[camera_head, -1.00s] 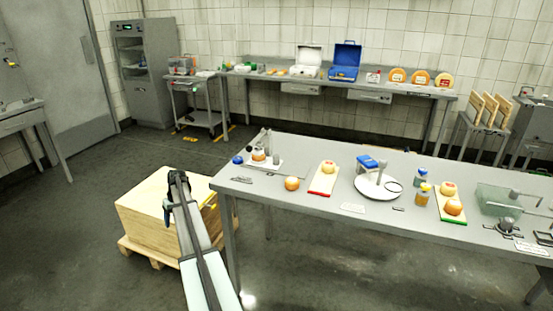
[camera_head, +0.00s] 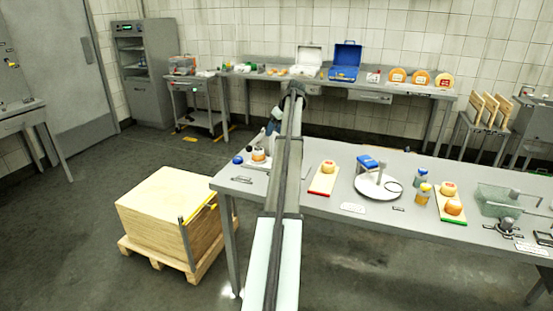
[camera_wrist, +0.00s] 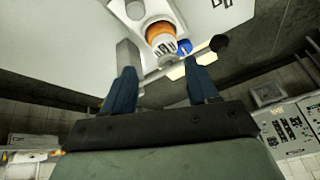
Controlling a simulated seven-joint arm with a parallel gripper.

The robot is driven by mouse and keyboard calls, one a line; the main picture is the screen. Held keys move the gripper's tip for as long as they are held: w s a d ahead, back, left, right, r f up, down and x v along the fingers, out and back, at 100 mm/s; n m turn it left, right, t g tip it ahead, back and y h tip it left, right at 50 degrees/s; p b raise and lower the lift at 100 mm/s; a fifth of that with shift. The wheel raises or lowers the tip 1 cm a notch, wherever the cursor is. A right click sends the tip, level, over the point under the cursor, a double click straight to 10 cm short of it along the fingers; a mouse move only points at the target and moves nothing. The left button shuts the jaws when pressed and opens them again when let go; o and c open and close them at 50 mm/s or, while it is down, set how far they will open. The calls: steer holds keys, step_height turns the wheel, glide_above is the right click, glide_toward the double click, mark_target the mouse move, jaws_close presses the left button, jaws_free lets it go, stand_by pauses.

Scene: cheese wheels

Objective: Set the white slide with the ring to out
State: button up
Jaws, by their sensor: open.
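No part is clearly readable as a white slide with a ring. A small fixture with a white base (camera_head: 250,165) stands at the table's left end, partly hidden by my arm. An orange-and-white piece (camera_head: 258,154) stands on it. In the wrist view this piece (camera_wrist: 160,34) shows beyond my fingertips, near a grey post (camera_wrist: 128,55). My gripper (camera_wrist: 162,85) is open, with its two blue fingers apart and nothing between them. In the head view my gripper (camera_head: 272,126) is near the fixture; whether it touches anything cannot be told.
A blue ball (camera_head: 238,160) stands left of the fixture. A wooden crate (camera_head: 160,215) stands left of the table.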

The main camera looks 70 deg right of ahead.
steer(key=s+f+n, duration=0.2)
steer(key=s, duration=0.3)
steer(key=shift+g, duration=0.4)
steer(key=x, duration=1.3)
steer(key=shift+d+f, duration=0.25)
steer(key=shift+d, duration=0.05)
steer(key=shift+c, duration=0.2)
jaws_close()
